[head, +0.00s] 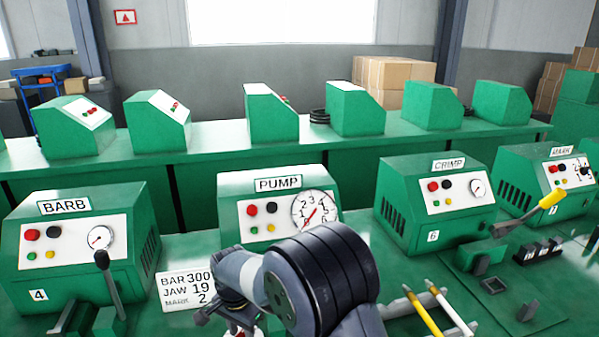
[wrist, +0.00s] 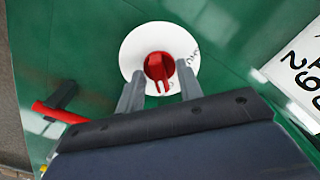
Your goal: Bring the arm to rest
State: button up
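My gripper (wrist: 159,82) is open in the wrist view, its two grey fingers apart. A red knob (wrist: 157,66) on a white round dial (wrist: 138,38) shows between and just beyond the fingertips. Gaps show between the knob and both fingers; I cannot tell how far above it the fingers are. In the head view my arm reaches down in front of the PUMP machine (head: 230,187), and its dark wrist hides most of the gripper and the bench below.
A red-handled lever (wrist: 58,112) is left of the dial. A card (head: 187,289) reads BAR 300, JAW 19, MARK 2. The BARB machine (head: 130,215) with a black lever is left; the CRIMP machine (head: 400,170) and yellow-handled tools (head: 421,312) are right.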

jog(key=n, duration=0.4)
jog(key=shift+r, duration=0.1)
jog(key=n+p, duration=0.1)
jog(key=n, duration=0.3)
jog(key=n+p, duration=0.1)
jog(key=n, duration=0.3)
jog(key=shift+p, duration=0.3)
jog(key=n+p, duration=0.2)
jog(key=n, duration=0.2)
jog(key=shift+n, duration=0.4)
jog(key=shift+r, duration=0.65)
jog(key=shift+r+b, duration=0.3)
jog(key=shift+r, duration=0.35)
